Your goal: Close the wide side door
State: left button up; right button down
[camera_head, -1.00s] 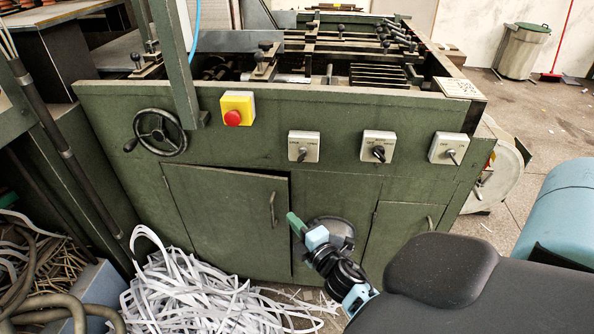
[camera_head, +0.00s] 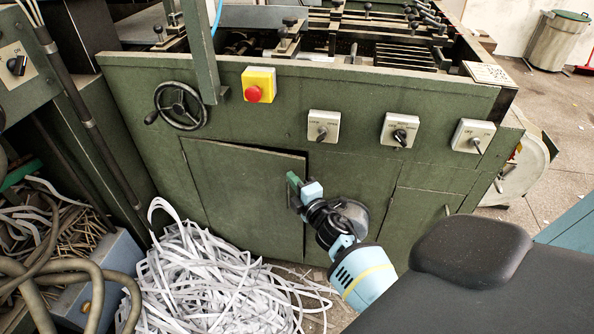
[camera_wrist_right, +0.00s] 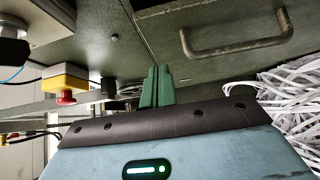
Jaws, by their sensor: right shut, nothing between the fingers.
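The wide side door (camera_head: 235,195) is the green left-hand door low on the machine's front. It stands slightly ajar, with a dark gap along its top right edge. My right gripper (camera_head: 293,183) is at the door's right edge and covers the handle in the head view. In the right wrist view its green fingers (camera_wrist_right: 156,88) are shut and empty, close to the seam beside the door. The door handle (camera_wrist_right: 235,48) shows there to the right of the fingers, not gripped. I cannot tell whether the fingertips touch the door. My left gripper is not in view.
A heap of white paper strips (camera_head: 215,280) lies on the floor before the door. A narrower door (camera_head: 420,222) is to the right. A handwheel (camera_head: 180,106), red emergency button (camera_head: 254,94) and switch boxes (camera_head: 323,127) sit above. Hoses (camera_head: 60,275) lie at the left.

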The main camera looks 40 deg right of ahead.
aim_at(290, 161)
jog(key=shift+w+d, duration=1.4)
jog(key=shift+d, duration=0.25)
